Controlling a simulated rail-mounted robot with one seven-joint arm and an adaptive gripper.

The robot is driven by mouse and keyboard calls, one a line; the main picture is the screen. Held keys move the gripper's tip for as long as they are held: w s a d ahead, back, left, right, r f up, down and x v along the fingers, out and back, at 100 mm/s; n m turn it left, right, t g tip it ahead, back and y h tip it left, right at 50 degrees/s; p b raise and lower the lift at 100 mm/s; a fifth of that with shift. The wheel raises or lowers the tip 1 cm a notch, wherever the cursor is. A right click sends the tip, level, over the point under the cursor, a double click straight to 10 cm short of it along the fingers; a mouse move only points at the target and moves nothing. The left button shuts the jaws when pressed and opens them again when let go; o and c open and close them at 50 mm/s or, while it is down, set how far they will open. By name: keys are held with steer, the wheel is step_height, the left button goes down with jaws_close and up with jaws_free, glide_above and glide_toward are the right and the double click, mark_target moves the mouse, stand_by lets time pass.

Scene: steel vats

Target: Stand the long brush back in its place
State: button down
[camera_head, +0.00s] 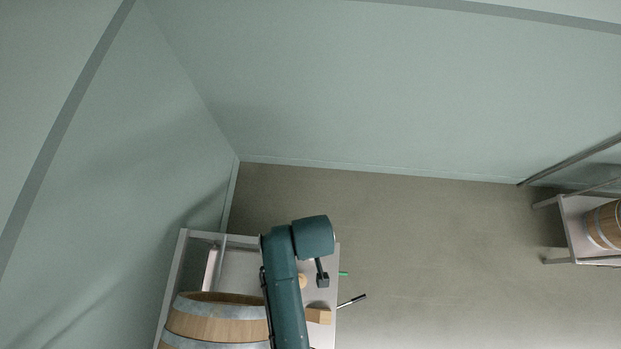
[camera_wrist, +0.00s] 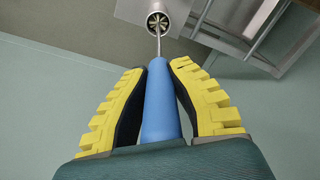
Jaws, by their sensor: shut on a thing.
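My gripper (camera_wrist: 160,66) has yellow ridged fingers shut on the blue handle, one on each side. The round end appears against a grey steel surface (camera_wrist: 186,11); I cannot tell whether it touches it. In the head view my gripper (camera_head: 322,279) is small and dark over the right part of the steel table (camera_head: 243,272). The brush cannot be made out there, and its place cannot be identified.
A wooden barrel (camera_head: 215,318) stands at the table's front left. A wooden block (camera_head: 319,315), a black-tipped tool (camera_head: 352,300) and a green piece (camera_head: 343,273) lie near the right edge. A rack with a barrel (camera_head: 605,226) stands far right. Floor between is clear.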

steer(key=shift+f+b, duration=0.3)
steer(key=shift+f, duration=0.65)
steer(key=c, duration=1)
jaws_free()
steer(key=shift+c, duration=0.2)
steer(key=r, duration=1.2)
steer(key=shift+s+d, duration=0.15)
steer(key=shift+s, duration=0.1)
